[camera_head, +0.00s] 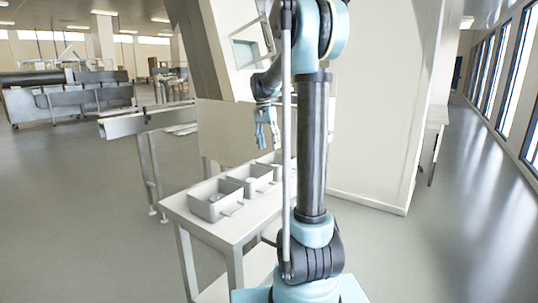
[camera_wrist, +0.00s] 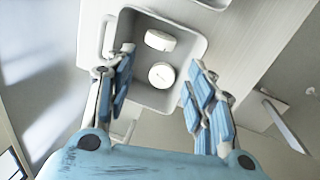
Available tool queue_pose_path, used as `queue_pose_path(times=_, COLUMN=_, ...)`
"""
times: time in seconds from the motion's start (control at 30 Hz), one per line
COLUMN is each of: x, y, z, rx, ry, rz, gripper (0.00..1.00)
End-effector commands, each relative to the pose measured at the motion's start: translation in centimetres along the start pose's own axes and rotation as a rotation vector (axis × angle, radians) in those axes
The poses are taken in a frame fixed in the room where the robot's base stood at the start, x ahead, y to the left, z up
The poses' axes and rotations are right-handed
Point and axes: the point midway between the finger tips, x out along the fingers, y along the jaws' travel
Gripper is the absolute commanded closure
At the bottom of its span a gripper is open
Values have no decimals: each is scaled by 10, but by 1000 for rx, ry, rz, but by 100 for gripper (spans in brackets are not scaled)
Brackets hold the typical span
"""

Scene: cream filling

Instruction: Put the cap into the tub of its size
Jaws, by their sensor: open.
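Several grey, open-topped tubs stand in a row on a pale table. In the head view there is a near tub (camera_head: 207,212), a middle tub (camera_head: 236,176) and a far one partly hidden by my arm. My gripper (camera_head: 267,137) points down above the row, apart from the tubs. In the wrist view my gripper (camera_wrist: 160,62) is open and empty, its blue fingers either side of one tub (camera_wrist: 197,48). Two round white pieces lie in that tub: an upper one (camera_wrist: 160,40), seen partly from the side, and a lower one (camera_wrist: 162,75). I cannot tell which is the cap.
The table (camera_head: 232,236) has a bare strip along its front edge. A large cream machine housing (camera_head: 375,110) stands behind it. A conveyor (camera_head: 150,121) is at left. The floor (camera_head: 470,220) at right is clear.

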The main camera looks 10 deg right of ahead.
Motion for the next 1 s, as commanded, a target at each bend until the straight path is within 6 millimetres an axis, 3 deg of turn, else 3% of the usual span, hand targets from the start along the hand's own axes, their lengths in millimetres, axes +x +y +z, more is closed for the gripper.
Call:
queue_pose_path(times=0.27, x=-10, y=11, z=11, rx=-20, ry=4, rz=-9, gripper=51)
queue_pose_path(times=0.67, x=14, y=86, z=92, rx=-203, ry=50, rz=-79, gripper=51)
queue_pose_path(times=1.0, x=61, y=142, z=164, rx=-369, ry=106, rz=-135, gripper=51)
